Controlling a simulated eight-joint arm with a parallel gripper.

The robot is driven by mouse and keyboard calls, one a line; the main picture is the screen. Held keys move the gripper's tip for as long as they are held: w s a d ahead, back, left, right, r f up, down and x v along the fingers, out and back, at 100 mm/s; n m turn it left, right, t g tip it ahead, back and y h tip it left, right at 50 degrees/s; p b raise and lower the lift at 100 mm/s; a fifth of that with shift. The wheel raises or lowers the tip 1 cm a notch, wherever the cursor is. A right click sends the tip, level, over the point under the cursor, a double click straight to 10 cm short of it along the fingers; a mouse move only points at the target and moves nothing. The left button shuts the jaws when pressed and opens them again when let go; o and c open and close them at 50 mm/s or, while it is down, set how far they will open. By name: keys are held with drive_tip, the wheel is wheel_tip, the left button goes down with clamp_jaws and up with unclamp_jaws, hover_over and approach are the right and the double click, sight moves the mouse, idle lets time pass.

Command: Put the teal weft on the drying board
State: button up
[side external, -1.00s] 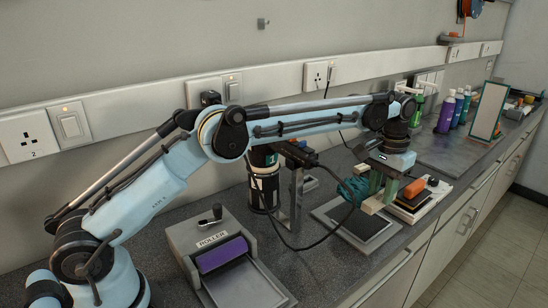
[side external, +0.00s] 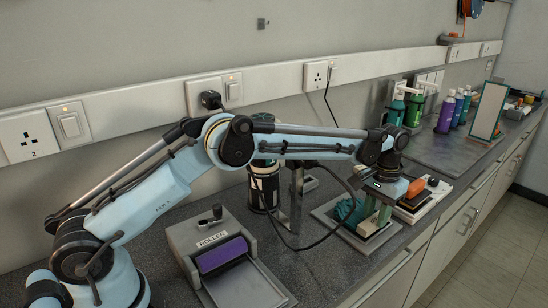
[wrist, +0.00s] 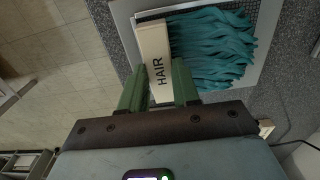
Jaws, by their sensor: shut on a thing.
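The teal weft (side external: 346,207) is a bundle of wavy teal strands; in the wrist view (wrist: 213,48) it hangs from a cream bar marked HAIR (wrist: 154,55). My gripper (wrist: 158,88) is shut on that bar, with one green finger on each side. In the side view my gripper (side external: 374,218) points down over the drying board (side external: 329,222), a light grey plate with a dark middle. The weft lies over the board, low and close to its surface; whether it touches is hard to tell. The weft hides much of the dark middle.
A roller tray with a purple roller (side external: 222,255) stands at the left front. A stack with an orange item (side external: 416,187) is right beside my gripper. A black cylinder (side external: 264,188) and a metal post stand behind. Bottles (side external: 446,113) and a mirror (side external: 488,108) are farther back.

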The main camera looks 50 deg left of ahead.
drive_tip(key=shift+f, duration=0.55)
idle(0.4)
drive_tip(key=o, duration=1.5)
drive_tip(key=shift+r, duration=3.5)
